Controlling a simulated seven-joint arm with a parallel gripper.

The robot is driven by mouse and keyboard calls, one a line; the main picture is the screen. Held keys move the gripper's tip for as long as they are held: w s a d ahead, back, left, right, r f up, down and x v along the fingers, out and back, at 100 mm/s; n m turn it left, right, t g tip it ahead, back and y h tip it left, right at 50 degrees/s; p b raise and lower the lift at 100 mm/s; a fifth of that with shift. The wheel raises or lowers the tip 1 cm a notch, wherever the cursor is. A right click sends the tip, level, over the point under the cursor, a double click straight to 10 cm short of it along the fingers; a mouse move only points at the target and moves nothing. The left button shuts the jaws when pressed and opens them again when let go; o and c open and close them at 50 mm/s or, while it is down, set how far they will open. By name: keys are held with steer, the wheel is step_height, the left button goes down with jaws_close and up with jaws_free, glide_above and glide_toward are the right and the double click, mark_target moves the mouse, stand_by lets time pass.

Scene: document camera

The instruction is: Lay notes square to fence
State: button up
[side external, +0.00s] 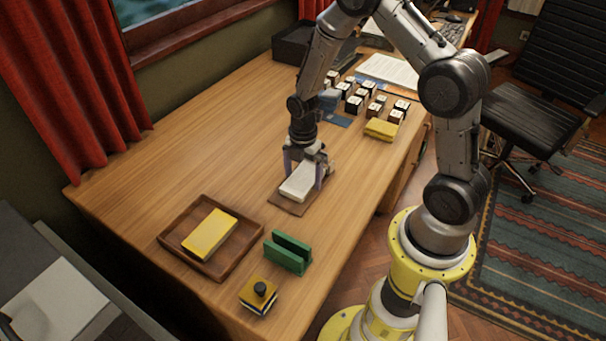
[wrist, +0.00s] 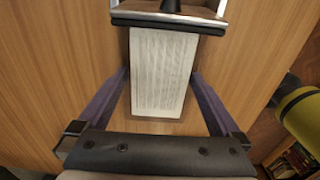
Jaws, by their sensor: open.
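A white stack of notes (side external: 299,184) lies on a thin brown board (side external: 287,206) near the desk's middle. In the wrist view, the notes (wrist: 160,75) show lines of print. Their far end meets a dark-edged metal bar (wrist: 168,20); I cannot tell if this bar is the fence. My gripper (side external: 304,173) is low over the board with its fingers on either side of the notes. In the wrist view, the purple fingers of my gripper (wrist: 160,82) are apart, with gaps visible beside the notes. The notes look roughly in line with the bar.
A wooden tray (side external: 171,238) with a yellow pad (side external: 209,234) stands front left. A green slotted holder (side external: 287,254) and a black-knobbed block (side external: 259,293) are near the front edge. Several small blocks (side external: 354,103) and another yellow pad (side external: 381,129) lie behind. The desk's left is clear.

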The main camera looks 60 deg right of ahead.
steer(key=shift+r, duration=0.1)
steer(key=shift+r, duration=1.4)
steer(key=shift+r, duration=2)
step_height(320, 180, up, 14)
